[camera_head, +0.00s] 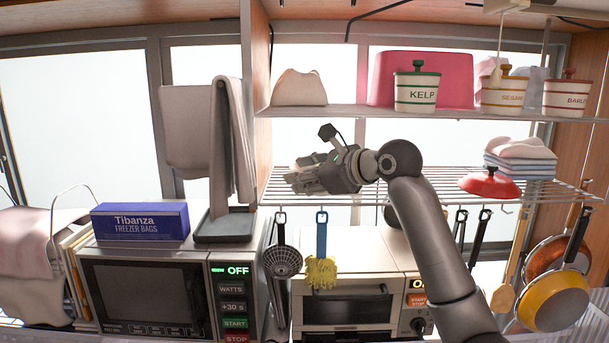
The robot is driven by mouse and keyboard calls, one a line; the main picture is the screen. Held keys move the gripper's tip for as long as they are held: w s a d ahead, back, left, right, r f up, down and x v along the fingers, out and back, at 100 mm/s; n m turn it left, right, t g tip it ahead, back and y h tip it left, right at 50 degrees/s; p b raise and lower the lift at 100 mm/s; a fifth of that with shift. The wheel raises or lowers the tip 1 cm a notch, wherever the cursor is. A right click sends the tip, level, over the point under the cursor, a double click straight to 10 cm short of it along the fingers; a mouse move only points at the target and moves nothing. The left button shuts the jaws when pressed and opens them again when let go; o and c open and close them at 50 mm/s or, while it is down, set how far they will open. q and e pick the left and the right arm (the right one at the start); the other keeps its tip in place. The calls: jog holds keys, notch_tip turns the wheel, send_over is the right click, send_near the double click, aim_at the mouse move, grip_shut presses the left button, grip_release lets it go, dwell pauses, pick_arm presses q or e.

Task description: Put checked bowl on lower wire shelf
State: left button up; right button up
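I cannot make out a checked bowl in the head view. The lower wire shelf (545,198) runs across the right half, below a solid upper shelf (340,111). My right gripper (296,180) is over the left part of the wire shelf, with its fingers pointing left. No bowl shows in it, and the view does not show clearly whether its fingers are apart. My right arm rises from the lower right and covers part of the wire shelf. My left gripper is not in view.
A red lid (490,186) and stacked folded cloths (520,158) occupy the wire shelf's right side. Canisters (417,88) and a pink bin (455,78) stand on the upper shelf. Utensils (282,261) and pans (553,302) hang below. A microwave (150,292) stands at left.

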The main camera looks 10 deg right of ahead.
jog(key=shift+r, duration=0.1)
jog(key=shift+s+d+b, duration=0.25)
jog(key=shift+b, duration=0.15)
jog(key=b+v, duration=0.5)
jog(key=v, duration=0.6)
jog(key=shift+s+b, duration=0.15)
jog(key=shift+b, duration=0.2)
jog(key=shift+d, duration=0.1)
